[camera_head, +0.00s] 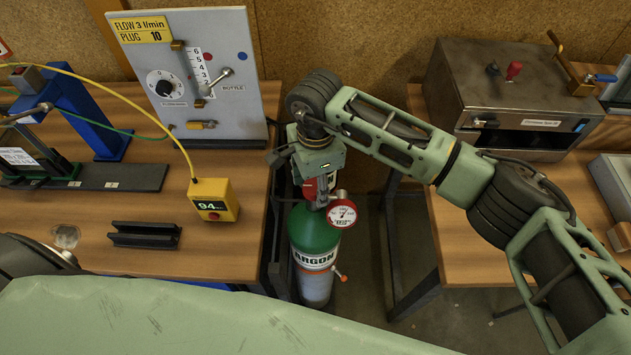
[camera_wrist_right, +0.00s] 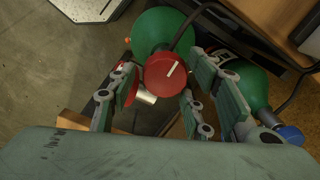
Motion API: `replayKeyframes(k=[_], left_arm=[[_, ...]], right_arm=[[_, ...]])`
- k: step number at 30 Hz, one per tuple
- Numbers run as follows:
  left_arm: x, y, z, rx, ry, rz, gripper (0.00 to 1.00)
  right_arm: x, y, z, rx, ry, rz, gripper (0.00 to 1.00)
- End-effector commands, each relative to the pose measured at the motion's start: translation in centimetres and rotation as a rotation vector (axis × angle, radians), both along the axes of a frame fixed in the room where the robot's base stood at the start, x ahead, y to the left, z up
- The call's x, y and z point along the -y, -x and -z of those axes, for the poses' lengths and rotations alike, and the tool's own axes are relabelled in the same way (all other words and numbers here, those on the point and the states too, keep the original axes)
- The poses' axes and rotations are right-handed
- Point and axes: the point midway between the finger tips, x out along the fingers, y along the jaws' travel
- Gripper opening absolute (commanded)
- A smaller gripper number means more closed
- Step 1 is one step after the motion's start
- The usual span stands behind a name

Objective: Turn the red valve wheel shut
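The red valve wheel (camera_wrist_right: 168,73) has a white mark and sits on top of the green argon bottle (camera_wrist_right: 160,32) in the wrist view. In the head view the wheel (camera_head: 309,189) is partly hidden by my right gripper (camera_head: 318,172), which points down at the top of the bottle (camera_head: 312,232). In the wrist view my right gripper (camera_wrist_right: 163,88) is open, with fingers on both sides of the wheel. A gap shows on the left; I cannot tell whether the right finger touches. My left gripper is out of view.
A round red-and-white gauge or tag (camera_head: 342,213) hangs beside the wheel. Another green rounded body (camera_wrist_right: 245,80) shows in the wrist view.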

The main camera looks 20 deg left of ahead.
Motion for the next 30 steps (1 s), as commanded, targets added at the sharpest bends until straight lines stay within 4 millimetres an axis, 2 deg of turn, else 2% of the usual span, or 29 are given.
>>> replayKeyframes(k=[2,11,20,30], left_arm=[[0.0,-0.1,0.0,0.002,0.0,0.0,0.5],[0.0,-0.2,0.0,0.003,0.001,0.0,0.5],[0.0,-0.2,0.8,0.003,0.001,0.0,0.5],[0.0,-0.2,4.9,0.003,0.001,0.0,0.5]], right_arm=[[0.0,0.0,0.0,0.0,0.0,0.0,0.36],[0.1,0.0,0.0,-0.002,0.002,0.0,0.1],[0.1,0.1,0.3,-0.002,0.004,0.035,0.09],[0.0,0.1,0.8,0.0,0.006,0.25,0.09]])
